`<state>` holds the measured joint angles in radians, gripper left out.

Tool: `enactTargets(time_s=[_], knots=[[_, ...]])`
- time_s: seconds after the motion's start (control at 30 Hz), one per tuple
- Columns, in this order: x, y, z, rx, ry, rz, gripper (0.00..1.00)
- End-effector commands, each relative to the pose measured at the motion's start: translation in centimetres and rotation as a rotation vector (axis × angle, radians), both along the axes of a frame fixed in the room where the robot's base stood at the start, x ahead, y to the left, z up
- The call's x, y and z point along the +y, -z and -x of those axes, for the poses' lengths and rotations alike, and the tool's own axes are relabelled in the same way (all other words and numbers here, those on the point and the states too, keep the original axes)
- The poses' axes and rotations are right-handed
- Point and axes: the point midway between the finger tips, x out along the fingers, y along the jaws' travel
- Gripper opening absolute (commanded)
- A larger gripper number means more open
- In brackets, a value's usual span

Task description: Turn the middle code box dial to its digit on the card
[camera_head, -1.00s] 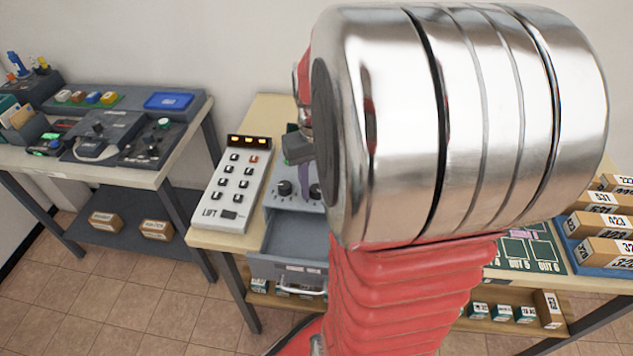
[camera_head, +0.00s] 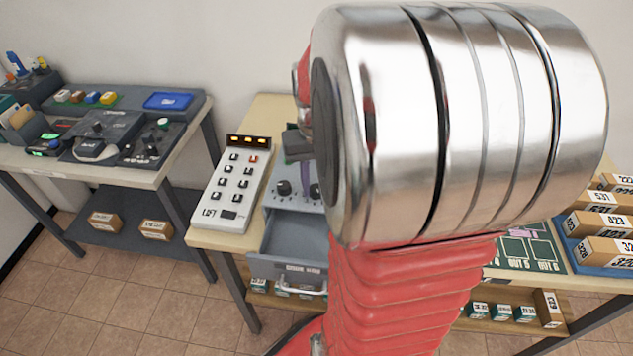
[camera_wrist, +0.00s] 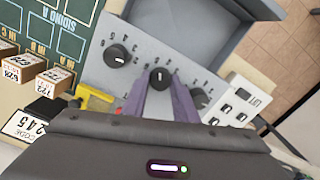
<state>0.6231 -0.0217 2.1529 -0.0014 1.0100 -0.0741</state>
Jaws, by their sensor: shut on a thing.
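The grey code box (camera_wrist: 132,82) shows in the wrist view with three black dials in a slanting row, ringed by small digits. The middle dial (camera_wrist: 160,76) lies between the tips of my gripper's purple fingers (camera_wrist: 160,88), which are shut on it. Its white mark points roughly up in the picture. The other dials are at the left (camera_wrist: 117,56) and right (camera_wrist: 200,98). A white card (camera_wrist: 25,124) headed CODE appears to read 245. In the head view the code box's drawer (camera_head: 296,240) stands open, and my arm hides much of the box.
A white LIFT keypad (camera_head: 230,185) stands beside the code box. Small numbered boxes (camera_wrist: 50,82) and a yellow object (camera_wrist: 92,98) lie near the card in the wrist view. A green board (camera_head: 530,250) and a blue tray (camera_head: 605,262) of boxes are at the right.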

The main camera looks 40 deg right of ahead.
Motion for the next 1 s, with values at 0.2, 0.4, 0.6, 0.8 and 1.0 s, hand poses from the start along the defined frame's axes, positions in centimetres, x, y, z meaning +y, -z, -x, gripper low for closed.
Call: enactTargets(time_s=[0.2,0.4,0.6,0.8,1.0], knots=[[0.09,-0.04,-0.08,-0.002,0.163,-0.001,0.04],[0.12,-0.04,-0.09,-0.002,0.323,-0.002,0.04],[0.17,-0.05,-0.11,-0.003,0.45,-0.003,0.04],[0.2,-0.05,-0.13,-0.002,0.522,-0.004,0.04],[0.23,-0.05,-0.15,-0.003,0.541,-0.005,0.04]])
